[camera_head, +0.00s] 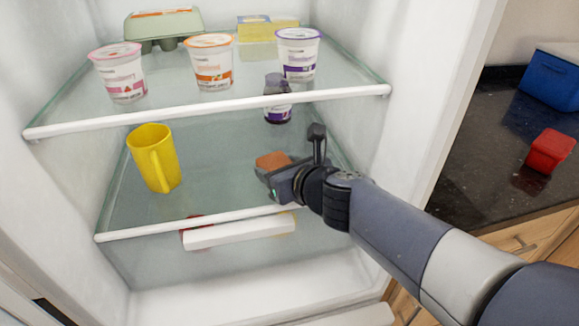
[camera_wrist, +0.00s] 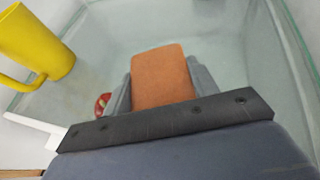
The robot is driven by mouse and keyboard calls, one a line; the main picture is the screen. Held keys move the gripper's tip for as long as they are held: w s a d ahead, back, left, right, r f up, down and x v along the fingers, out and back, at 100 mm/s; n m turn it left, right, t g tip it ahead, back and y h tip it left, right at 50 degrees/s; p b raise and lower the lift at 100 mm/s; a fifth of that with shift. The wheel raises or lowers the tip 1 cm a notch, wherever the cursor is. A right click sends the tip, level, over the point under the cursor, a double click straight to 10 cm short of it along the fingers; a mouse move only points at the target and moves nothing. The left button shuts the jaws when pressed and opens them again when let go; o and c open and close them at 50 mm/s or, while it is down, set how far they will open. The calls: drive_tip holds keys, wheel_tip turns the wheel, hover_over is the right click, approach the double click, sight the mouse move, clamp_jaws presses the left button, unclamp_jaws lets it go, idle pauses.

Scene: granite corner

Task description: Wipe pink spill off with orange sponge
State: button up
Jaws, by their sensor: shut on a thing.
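The orange sponge (camera_head: 272,160) is at the lower glass shelf of the open fridge, and it also shows in the wrist view (camera_wrist: 162,78). My gripper (camera_head: 270,174) is shut on the sponge, with one finger on each side of it. In the wrist view the fingers (camera_wrist: 162,88) flank the sponge's sides. I cannot tell whether the sponge touches the shelf. No pink spill shows in either view; my gripper and the sponge hide part of the shelf.
A yellow mug (camera_head: 155,160) stands at the lower shelf's left. A dark bottle (camera_head: 278,100) stands behind the sponge. The upper shelf (camera_head: 200,115) holds yogurt cups, an egg carton (camera_head: 165,28) and a yellow box (camera_head: 268,28). The shelf between mug and sponge is clear.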

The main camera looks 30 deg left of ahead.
sight(245, 186)
drive_tip(key=shift+s+a+f+b, duration=0.1)
drive_tip(key=shift+s+a+b, duration=0.15)
drive_tip(key=shift+s+a, duration=1)
drive_tip(key=shift+s+a+f+b, duration=0.1)
drive_tip(key=shift+s+a+b, duration=0.15)
drive_tip(key=shift+s+a, duration=1)
drive_tip(key=shift+w+a+r, duration=0.15)
drive_tip(key=shift+a+r, duration=0.05)
drive_tip(key=shift+a, duration=0.05)
drive_tip(key=shift+w+d+f, duration=0.1)
drive_tip(key=shift+w+d, duration=0.95)
drive_tip(key=shift+d, duration=0.2)
drive_tip(key=shift+w+d+f, duration=0.1)
drive_tip(key=shift+w+d, duration=0.95)
drive_tip(key=shift+d, duration=0.15)
drive_tip(key=shift+w+d+r+p, duration=0.15)
drive_tip(key=shift+w+d+p, duration=0.25)
drive_tip(key=shift+w+d, duration=1.15)
drive_tip(key=shift+d, duration=0.2)
drive_tip(key=shift+w+d, duration=0.4)
drive_tip(key=shift+d, duration=0.2)
wheel_tip(245, 186, up, 3)
drive_tip(key=p, duration=0.3)
